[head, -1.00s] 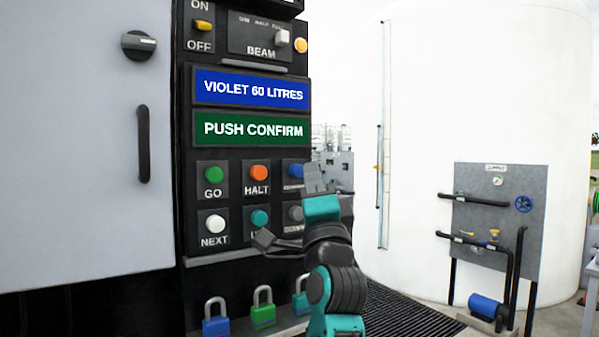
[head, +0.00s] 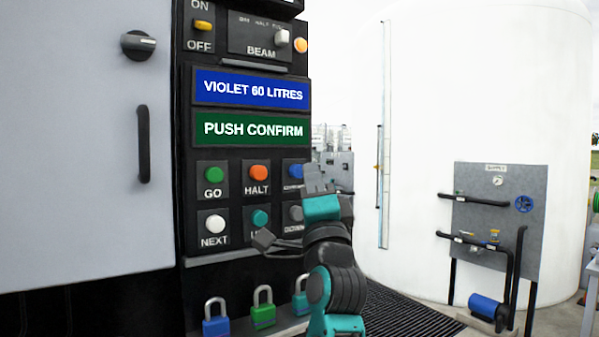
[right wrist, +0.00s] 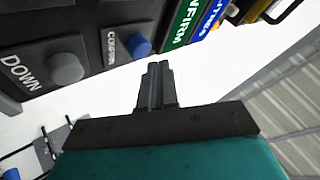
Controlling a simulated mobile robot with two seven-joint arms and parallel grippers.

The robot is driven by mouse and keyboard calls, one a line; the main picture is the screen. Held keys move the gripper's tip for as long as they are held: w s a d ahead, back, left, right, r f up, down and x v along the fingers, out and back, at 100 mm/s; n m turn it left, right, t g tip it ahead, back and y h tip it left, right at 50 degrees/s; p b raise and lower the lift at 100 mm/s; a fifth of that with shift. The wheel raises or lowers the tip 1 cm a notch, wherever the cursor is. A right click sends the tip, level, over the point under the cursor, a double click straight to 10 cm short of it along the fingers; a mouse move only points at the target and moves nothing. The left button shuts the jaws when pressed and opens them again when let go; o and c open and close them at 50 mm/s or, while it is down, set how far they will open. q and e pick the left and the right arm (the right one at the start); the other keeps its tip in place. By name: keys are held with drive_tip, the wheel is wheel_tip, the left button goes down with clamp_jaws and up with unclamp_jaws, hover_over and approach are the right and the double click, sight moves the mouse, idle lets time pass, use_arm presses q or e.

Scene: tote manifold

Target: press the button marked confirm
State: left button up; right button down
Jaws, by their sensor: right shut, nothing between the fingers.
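My right gripper (head: 314,172) is shut and empty, in front of the panel's right edge. In the right wrist view its fingertips (right wrist: 157,67) are just below and right of the blue button in the picture, seemingly apart from it. My left gripper is not in view.
Around it sit the orange HALT button (head: 259,173), green GO (head: 214,174), white NEXT (head: 215,223), a teal button (head: 260,218) and grey DOWN (right wrist: 66,68). A green display (head: 252,129) above reads PUSH CONFIRM. Padlocks (head: 263,309) stand below.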

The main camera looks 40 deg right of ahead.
drive_tip(key=shift+w, duration=0.15)
drive_tip(key=shift+w, duration=0.3)
drive_tip(key=shift+w+d, duration=0.1)
drive_tip(key=shift+w, duration=0.5)
idle(1.0)
drive_tip(key=shift+s, duration=0.1)
drive_tip(key=shift+s+p, duration=0.35)
drive_tip(key=shift+s, duration=0.6)
drive_tip(key=s, duration=0.5)
drive_tip(key=shift+a+p, duration=0.3)
drive_tip(key=shift+a, duration=0.1)
